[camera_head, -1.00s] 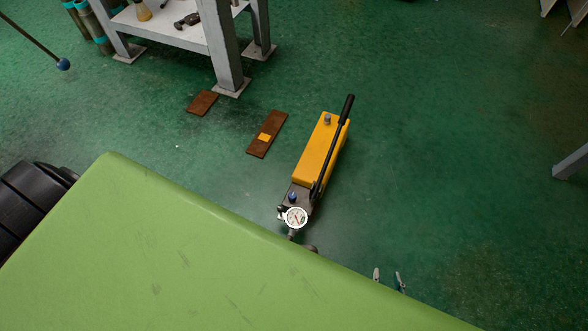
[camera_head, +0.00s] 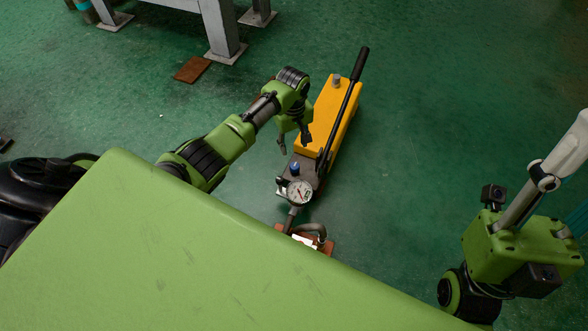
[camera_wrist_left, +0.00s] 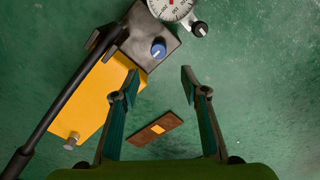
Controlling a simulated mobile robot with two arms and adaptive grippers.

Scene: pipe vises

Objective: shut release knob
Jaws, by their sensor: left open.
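The yellow hand pump (camera_head: 331,112) stands on the floor with a long black handle. Its dark front block carries a blue knob (camera_head: 295,168) and a round gauge (camera_head: 299,192). In the left wrist view the blue knob (camera_wrist_left: 158,50) has a white mark, and a small black knob (camera_wrist_left: 199,30) sits beside the gauge. I cannot tell which knob is the release knob. My left gripper (camera_head: 295,144) is open and empty above the pump, close to the blue knob; its fingers (camera_wrist_left: 160,77) point toward that knob with a gap. My right gripper's fingers do not show.
A brown plate with a yellow square (camera_wrist_left: 163,135) lies beside the pump. Another brown plate (camera_head: 192,69) is near the grey table leg (camera_head: 221,30). A hose (camera_head: 315,229) runs from the pump's front. The floor right of the pump is clear.

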